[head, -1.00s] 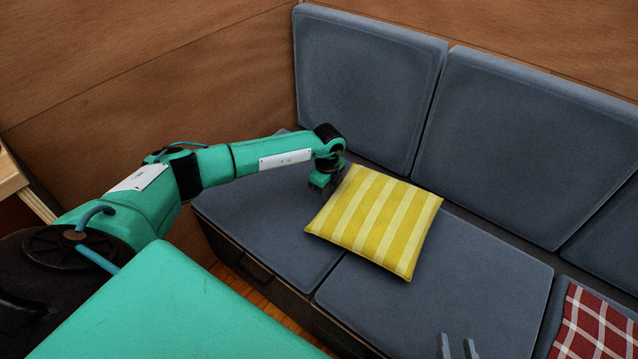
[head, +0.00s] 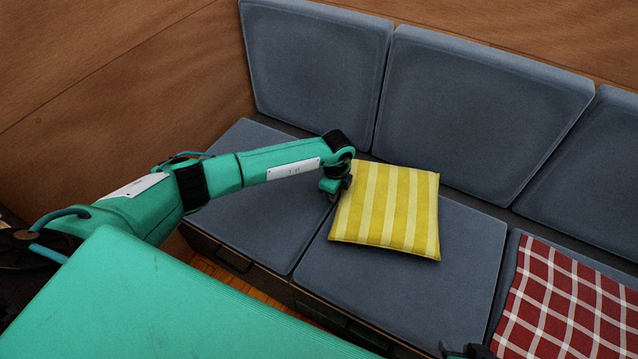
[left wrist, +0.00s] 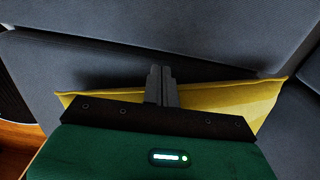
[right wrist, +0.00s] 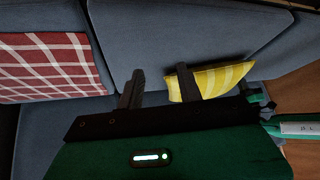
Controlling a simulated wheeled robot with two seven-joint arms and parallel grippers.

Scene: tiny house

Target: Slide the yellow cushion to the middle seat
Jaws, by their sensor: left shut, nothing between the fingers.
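The yellow striped cushion (head: 388,212) lies flat on the grey middle seat (head: 400,290), close to the seam with the left seat (head: 245,215). My left gripper (head: 334,190) is at the cushion's left edge and seems to touch it. In the left wrist view its fingers (left wrist: 161,82) are shut and empty, with the yellow cushion (left wrist: 225,97) behind them. My right gripper shows only in part at the bottom edge of the head view. In the right wrist view its fingers (right wrist: 158,82) are apart and empty, with the cushion (right wrist: 210,80) beyond them.
A red plaid cloth or cushion (head: 565,310) lies on the right seat. Grey back cushions (head: 470,115) stand behind the seats. The middle seat is bare to the right of the yellow cushion. A brown wall rises at left.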

